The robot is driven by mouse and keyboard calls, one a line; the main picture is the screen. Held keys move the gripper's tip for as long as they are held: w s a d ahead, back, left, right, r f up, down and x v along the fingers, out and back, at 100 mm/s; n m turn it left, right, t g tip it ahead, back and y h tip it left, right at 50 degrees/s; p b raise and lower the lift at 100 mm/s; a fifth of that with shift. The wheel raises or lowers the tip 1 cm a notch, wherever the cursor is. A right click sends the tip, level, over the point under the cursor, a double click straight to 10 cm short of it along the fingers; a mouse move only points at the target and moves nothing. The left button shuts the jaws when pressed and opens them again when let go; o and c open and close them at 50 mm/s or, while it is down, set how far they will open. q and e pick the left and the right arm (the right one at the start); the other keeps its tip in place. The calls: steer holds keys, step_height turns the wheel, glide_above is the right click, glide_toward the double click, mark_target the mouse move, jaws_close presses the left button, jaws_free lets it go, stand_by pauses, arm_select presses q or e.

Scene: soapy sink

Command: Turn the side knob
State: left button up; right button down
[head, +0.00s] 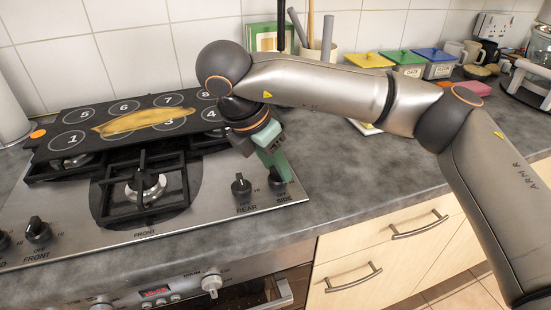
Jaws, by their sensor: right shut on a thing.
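The black side knob (276,183) is at the right end of the steel stove top, just above its "SIDE" label. My right gripper (276,172) reaches down onto it from above, with green fingers shut around the knob. The fingers cover most of the knob, so I cannot tell which way it points. My left gripper is not in view.
The black rear knob (241,185) stands close to the left. A numbered black griddle (85,118) with a yellow-brown smear lies across the back burners. A front burner (146,188) is bare.

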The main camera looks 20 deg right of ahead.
steer(key=m+g+p, duration=0.1)
steer(key=m, duration=0.2)
steer(key=shift+w+a+m, duration=0.1)
steer(key=shift+m, duration=0.2)
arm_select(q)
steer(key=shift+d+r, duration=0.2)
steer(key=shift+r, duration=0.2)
arm_select(e)
steer(key=shift+m+g, duration=0.4)
steer(key=shift+m, duration=0.1)
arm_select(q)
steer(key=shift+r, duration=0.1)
arm_select(e)
steer(key=shift+c, duration=2)
jaws_free()
arm_select(q)
steer(key=p, duration=0.1)
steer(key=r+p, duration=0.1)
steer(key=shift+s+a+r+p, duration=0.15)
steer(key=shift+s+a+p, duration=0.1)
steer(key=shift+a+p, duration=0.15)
arm_select(e)
steer(key=v, duration=1.2)
steer(key=shift+a+r, duration=0.2)
steer(key=shift+a, duration=0.05)
steer(key=shift+w, duration=0.1)
